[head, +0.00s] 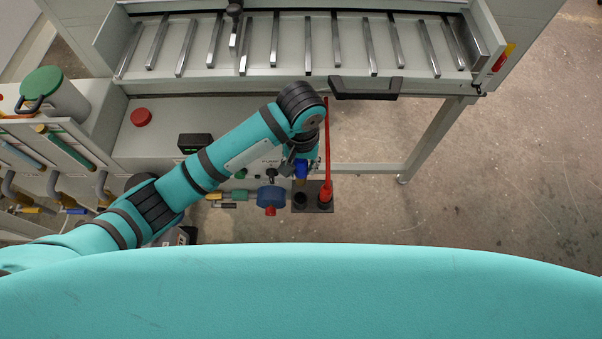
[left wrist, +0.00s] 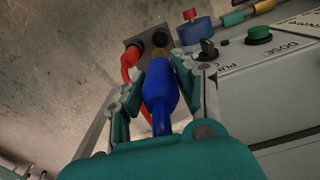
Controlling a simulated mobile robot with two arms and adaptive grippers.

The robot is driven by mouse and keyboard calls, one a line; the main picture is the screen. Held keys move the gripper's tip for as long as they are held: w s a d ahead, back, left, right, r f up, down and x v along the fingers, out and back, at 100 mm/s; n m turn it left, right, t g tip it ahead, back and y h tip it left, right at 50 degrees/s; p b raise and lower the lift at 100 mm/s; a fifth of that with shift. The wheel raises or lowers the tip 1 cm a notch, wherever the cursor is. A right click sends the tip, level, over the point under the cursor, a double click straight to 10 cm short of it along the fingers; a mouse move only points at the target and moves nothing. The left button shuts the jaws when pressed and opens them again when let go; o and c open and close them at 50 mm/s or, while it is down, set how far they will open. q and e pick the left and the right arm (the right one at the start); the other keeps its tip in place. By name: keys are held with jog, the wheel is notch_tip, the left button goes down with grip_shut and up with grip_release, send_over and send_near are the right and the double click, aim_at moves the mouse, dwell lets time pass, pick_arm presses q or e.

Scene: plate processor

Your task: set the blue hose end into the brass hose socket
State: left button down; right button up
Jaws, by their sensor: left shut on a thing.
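My left gripper (left wrist: 145,88) is shut on the blue hose end (left wrist: 160,92), which sits between its two fingers. The hose end also shows under the gripper in the head view (head: 301,170). A brass-coloured piece (left wrist: 158,53) shows at the front of the blue body; I cannot tell whether it is the hose's tip or part of the socket. Beyond it is a dark plate (head: 313,208) with two round dark fittings. One fitting (head: 300,200) has no hose in it; the other holds a red hose (head: 326,165). My right gripper is not in view.
A blue round part with a red piece (head: 270,197) sits left of the plate. A green button (left wrist: 259,34) and a black knob (left wrist: 208,48) are on the panel. A rack of metal bars (head: 290,45) stands behind. Bare floor (head: 500,170) lies to the right.

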pick_arm(q)
notch_tip(320, 180, up, 2)
jog(key=shift+r, duration=0.2)
jog(key=shift+r+p, duration=0.8)
jog(key=shift+p, duration=0.05)
notch_tip(320, 180, up, 8)
jog(key=p, duration=1)
jog(key=shift+f, duration=0.25)
